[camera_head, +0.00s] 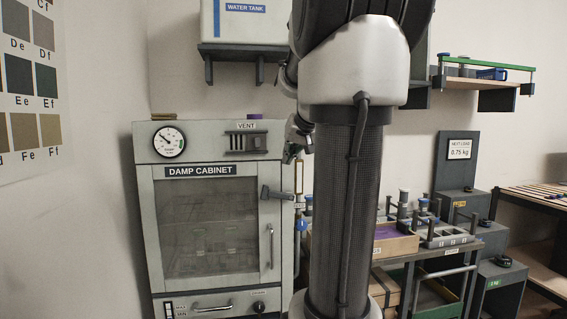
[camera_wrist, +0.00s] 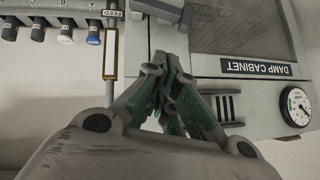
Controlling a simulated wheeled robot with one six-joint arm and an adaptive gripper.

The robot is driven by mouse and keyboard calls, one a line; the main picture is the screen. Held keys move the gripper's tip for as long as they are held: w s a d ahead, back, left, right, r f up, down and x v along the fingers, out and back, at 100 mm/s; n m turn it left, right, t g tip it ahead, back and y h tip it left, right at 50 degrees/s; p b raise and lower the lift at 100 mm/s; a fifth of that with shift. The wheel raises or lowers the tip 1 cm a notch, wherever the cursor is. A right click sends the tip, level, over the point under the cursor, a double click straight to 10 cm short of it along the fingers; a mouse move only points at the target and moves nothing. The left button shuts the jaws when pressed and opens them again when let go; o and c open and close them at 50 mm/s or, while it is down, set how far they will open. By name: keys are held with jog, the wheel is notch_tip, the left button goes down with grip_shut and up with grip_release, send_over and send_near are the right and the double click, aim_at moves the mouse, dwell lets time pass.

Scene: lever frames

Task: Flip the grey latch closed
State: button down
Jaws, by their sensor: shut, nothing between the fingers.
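The grey latch (camera_head: 277,194) is on the right edge of the damp cabinet's door, above the long door handle. Its bar lies roughly level and points right, past the door edge over the cabinet frame. In the wrist view, a grey part that looks like the latch (camera_wrist: 160,10) shows at the top edge, partly cut off. My gripper (camera_head: 291,156) is at the cabinet's upper right corner, above the latch and apart from it, partly hidden by my own column. In the wrist view my gripper (camera_wrist: 172,60) is shut and empty, its fingertips pointing toward the latch.
The damp cabinet (camera_head: 150,230) carries a gauge (camera_head: 169,142) and a vent (camera_head: 246,142). A water tank (camera_head: 245,25) sits on a shelf above. Labelled knobs (camera_wrist: 66,30) stand right of the cabinet. A bench with a wooden box (camera_head: 397,245) is farther right.

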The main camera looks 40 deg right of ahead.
send_over(278, 195)
jog(key=d, duration=0.1)
notch_tip(278, 195, down, 6)
jog(key=shift+w+f, duration=0.1)
jog(key=shift+a+f, duration=0.15)
jog(key=shift+f, duration=0.45)
jog(key=shift+a+f, duration=0.15)
jog(key=shift+f, duration=0.4)
jog(key=shift+w+a+f, duration=0.1)
jog(key=shift+f, duration=0.55)
jog(key=shift+w+a+f, duration=0.4)
jog(key=shift+a+f, duration=0.3)
